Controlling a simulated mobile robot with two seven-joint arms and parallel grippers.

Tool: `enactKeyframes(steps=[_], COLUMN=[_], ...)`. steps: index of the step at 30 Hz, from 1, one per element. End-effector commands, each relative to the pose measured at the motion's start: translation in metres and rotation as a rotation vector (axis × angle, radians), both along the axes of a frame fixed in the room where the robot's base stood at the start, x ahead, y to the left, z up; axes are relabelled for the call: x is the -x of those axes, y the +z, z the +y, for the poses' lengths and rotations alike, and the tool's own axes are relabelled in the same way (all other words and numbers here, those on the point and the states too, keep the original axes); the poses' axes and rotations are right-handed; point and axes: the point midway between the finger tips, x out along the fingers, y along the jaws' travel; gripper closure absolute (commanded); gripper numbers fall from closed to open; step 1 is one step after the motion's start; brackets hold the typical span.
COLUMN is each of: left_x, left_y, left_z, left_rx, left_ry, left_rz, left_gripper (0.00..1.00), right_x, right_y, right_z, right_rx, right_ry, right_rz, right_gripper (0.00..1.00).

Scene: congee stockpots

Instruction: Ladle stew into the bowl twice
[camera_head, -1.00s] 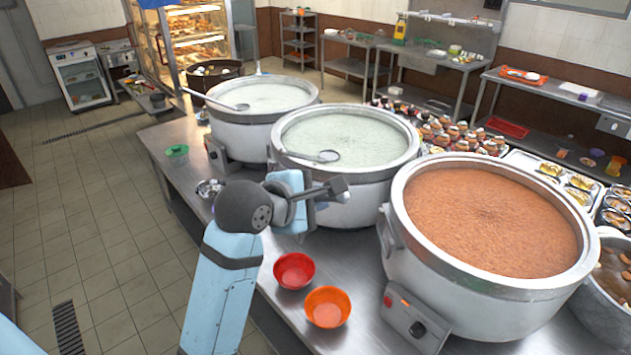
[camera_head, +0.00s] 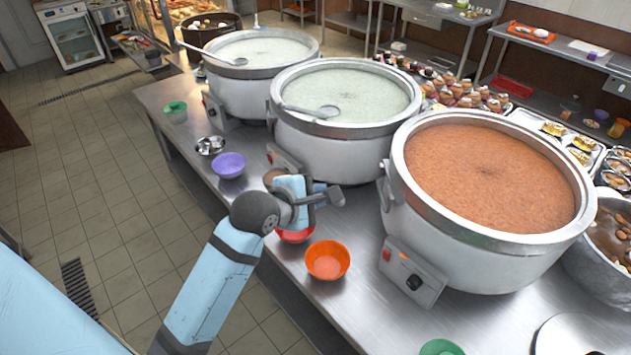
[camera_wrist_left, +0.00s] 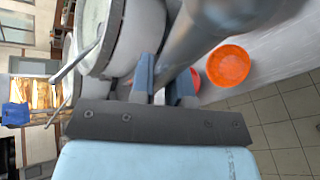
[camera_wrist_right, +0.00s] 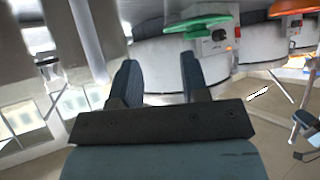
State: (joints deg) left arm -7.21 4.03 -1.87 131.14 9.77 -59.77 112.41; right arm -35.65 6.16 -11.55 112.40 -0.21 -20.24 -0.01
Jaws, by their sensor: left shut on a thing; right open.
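A big pot (camera_head: 408,205) of orange-brown stew (camera_head: 490,178) stands at the right of the steel counter. My left gripper (camera_head: 312,197) is in front of the middle pot, above the counter. It is shut on a grey ladle (camera_head: 334,196), whose handle also shows large in the left wrist view (camera_wrist_left: 205,38). An orange bowl (camera_head: 327,260) sits in front of the stew pot, and a red bowl (camera_head: 294,236) beside it is partly hidden behind my left arm. A purple bowl (camera_head: 228,165) is farther left. My right gripper (camera_wrist_right: 155,82) is open and empty in the right wrist view.
Two pots of pale congee, the middle one (camera_head: 335,140) and the left one (camera_head: 255,92), each have a ladle resting across the rim. A metal bowl (camera_head: 210,145) and green bowls (camera_head: 175,111) stand near the counter edge.

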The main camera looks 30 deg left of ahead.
Motion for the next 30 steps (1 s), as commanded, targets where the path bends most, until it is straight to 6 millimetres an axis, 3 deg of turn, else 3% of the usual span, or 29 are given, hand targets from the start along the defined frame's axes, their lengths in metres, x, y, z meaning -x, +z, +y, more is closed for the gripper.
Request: enactKeyframes(steps=[30], left_x=[0.000], left_y=[-0.114], left_z=[0.000], left_rx=[-0.003], left_ry=[-0.001], left_rz=[0.001], left_gripper=[1.00], right_x=[0.000], right_y=[0.000], right_z=[0.000], right_rx=[-0.001], right_ry=[0.001], right_rz=[0.000], right_gripper=[0.58])
